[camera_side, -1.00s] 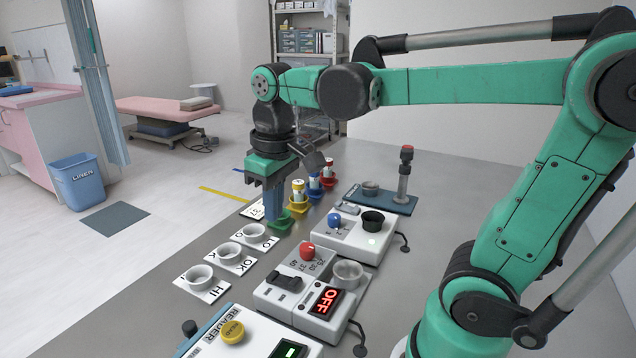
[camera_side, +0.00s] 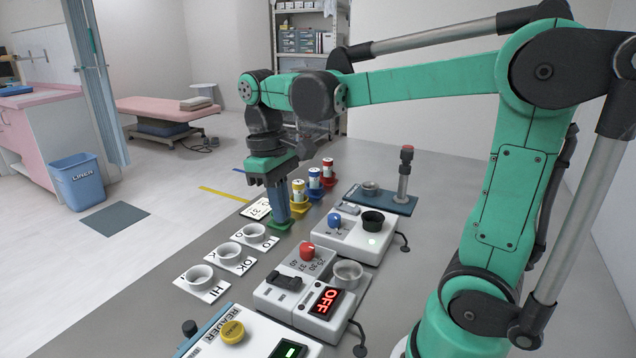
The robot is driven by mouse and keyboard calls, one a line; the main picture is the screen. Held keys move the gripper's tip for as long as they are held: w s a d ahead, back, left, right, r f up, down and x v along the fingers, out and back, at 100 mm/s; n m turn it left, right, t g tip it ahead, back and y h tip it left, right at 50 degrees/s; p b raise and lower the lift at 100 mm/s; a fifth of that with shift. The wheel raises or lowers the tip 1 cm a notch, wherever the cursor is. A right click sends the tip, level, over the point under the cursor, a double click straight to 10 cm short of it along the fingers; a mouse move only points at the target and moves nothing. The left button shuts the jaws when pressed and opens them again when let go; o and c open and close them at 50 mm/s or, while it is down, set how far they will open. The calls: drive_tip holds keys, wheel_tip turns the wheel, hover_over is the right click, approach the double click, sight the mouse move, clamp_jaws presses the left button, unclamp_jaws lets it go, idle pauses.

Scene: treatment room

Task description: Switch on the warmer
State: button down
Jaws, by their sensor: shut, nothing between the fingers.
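The warmer (camera_side: 272,299) is a white box at the front middle of the grey table. It carries a red knob (camera_side: 307,251) with a temperature scale, a black rocker switch (camera_side: 284,281), a round metal well (camera_side: 347,272) and a display (camera_side: 327,301) reading OFF in red. My gripper (camera_side: 281,222) is shut and empty, pointing down. It is beyond the warmer, over or at a green holder (camera_side: 290,226), apart from the switch. I cannot tell whether its tips touch the holder.
A white unit with a blue knob (camera_side: 334,220) and black well (camera_side: 373,221) stands behind the warmer. The reader (camera_side: 212,344) is in front. White cups (camera_side: 199,275) on labelled cards line the left. Colour-capped vials (camera_side: 298,192) stand behind my gripper. A blue stand (camera_side: 385,199) is behind right.

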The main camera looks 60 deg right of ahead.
sight(294, 280)
drive_tip(key=f, duration=0.3)
drive_tip(key=s+f, duration=0.1)
drive_tip(key=f, duration=0.7)
drive_tip(key=shift+s+f, duration=0.1)
drive_tip(key=shift+s, duration=0.2)
drive_tip(key=shift+s+f+t, duration=0.15)
drive_tip(key=shift+f+t, duration=0.15)
drive_tip(key=shift+t, duration=0.1)
drive_tip(key=shift+w+r, duration=0.35)
drive_tip(key=shift+w, duration=0.45)
wheel_tip(294, 280, up, 14)
drive_tip(key=s, duration=0.2)
